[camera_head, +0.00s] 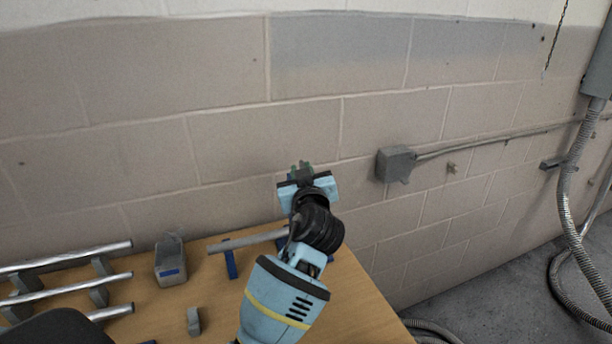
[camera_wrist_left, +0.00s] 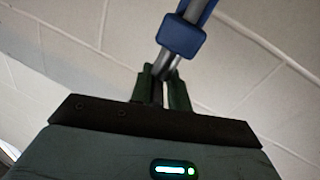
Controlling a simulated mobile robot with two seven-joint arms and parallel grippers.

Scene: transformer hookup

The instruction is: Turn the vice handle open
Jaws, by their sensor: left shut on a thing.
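My left gripper (camera_head: 301,167) is near the wall, above the back edge of the wooden table, with its fingers pointing away from me. In the left wrist view its green fingers (camera_wrist_left: 162,82) are shut on a grey metal bar (camera_wrist_left: 166,63), which I take to be the vice handle. A blue collar (camera_wrist_left: 183,36) sits on the bar just beyond the fingertips. In the head view my gripper and arm hide most of what it holds. The vice body cannot be made out clearly. My right gripper is not in view.
The wooden table (camera_head: 355,310) holds a grey bar (camera_head: 247,240) with a blue upright (camera_head: 230,264), a grey block with a blue label (camera_head: 171,262), and shiny rods (camera_head: 70,258) at left. A grey box (camera_head: 396,163) is on the wall. Hoses (camera_head: 567,215) hang at right.

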